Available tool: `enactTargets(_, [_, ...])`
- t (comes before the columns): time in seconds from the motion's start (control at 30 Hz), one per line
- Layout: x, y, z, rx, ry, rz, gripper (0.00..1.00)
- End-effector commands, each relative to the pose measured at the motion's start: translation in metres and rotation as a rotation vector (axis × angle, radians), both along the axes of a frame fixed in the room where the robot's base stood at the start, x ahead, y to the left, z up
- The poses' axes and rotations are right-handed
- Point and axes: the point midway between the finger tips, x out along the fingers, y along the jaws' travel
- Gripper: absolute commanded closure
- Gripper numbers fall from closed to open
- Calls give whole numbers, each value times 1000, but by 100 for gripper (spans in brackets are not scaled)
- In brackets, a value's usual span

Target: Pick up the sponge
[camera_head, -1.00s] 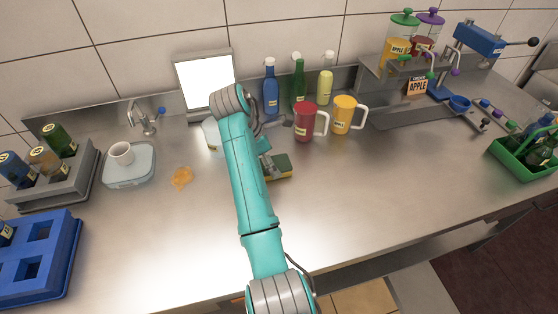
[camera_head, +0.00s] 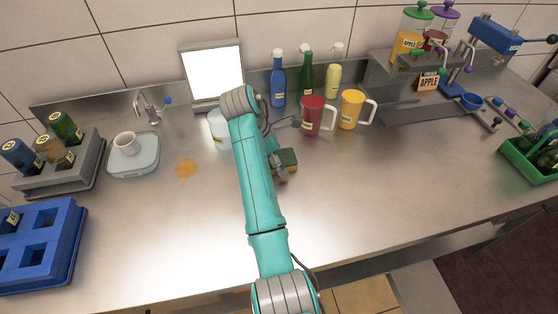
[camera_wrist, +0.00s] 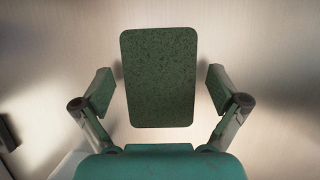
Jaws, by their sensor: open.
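The sponge (camera_head: 288,158) lies on the metal counter, with a dark green top and a yellowish side, partly hidden by my arm and gripper in the head view. In the wrist view the green face of the sponge (camera_wrist: 159,77) is centred and seen from above. My gripper (camera_wrist: 159,88) is open, with one finger on each side of the sponge. A gap shows between each finger and the sponge's edge. In the head view my gripper (camera_head: 277,162) is at the sponge, mostly hidden by my arm.
A red mug (camera_head: 313,116) and a yellow mug (camera_head: 350,109) stand behind the sponge to the right. Bottles, including a blue one (camera_head: 278,82), stand along the wall. An orange spill (camera_head: 186,168) lies to the left. The counter right of the sponge is clear.

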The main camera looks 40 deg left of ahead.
Motion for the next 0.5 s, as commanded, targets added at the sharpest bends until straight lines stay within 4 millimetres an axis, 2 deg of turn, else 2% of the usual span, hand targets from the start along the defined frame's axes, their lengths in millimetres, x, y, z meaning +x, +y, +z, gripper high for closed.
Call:
enactTargets(0.27, [0,0,-1,0,0,0,3])
enactTargets(0.47, [0,0,-1,0,0,0,43])
enactTargets(0.5, [0,0,-1,0,0,0,45])
